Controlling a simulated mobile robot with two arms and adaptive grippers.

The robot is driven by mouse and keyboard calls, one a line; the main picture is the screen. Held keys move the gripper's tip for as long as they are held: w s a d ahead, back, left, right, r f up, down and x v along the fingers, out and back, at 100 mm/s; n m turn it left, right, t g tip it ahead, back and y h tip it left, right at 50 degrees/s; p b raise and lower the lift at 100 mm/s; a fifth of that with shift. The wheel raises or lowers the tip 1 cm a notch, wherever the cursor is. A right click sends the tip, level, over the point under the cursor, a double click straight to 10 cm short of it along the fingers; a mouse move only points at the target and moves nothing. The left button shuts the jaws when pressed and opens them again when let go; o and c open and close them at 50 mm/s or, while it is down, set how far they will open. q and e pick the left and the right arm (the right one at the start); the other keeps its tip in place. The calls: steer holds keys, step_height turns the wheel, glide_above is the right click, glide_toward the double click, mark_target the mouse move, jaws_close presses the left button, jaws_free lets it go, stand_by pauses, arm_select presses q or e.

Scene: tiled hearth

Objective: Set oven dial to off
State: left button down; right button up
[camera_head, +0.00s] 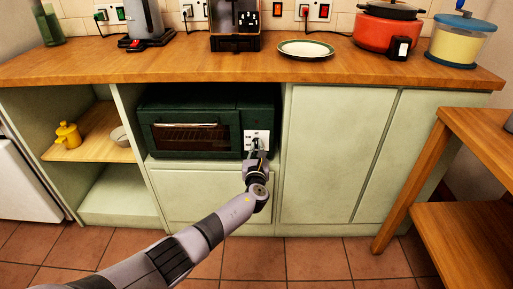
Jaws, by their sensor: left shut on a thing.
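The dark green oven (193,128) sits in a niche under the wooden counter. Its glass door (185,138) is closed. A white control panel (249,134) is at the oven's right side. My left arm reaches up from the bottom, and my left gripper (257,147) is at the lower part of this panel, shut on what looks like the oven dial. The dial itself is mostly hidden behind the fingers, so its setting cannot be read. My right gripper is not in view.
The wooden counter (240,68) overhangs the oven, with a plate (305,49) and a red pot (385,34) on it. A yellow pot (68,135) stands on the open shelf at left. A wooden table (452,195) stands at right. The tiled floor in front is clear.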

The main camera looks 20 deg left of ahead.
arm_select(q)
steer(key=shift+f, duration=0.1)
stand_by(0.3)
steer(key=c, duration=1.7)
jaws_free()
steer(key=v, duration=1.2)
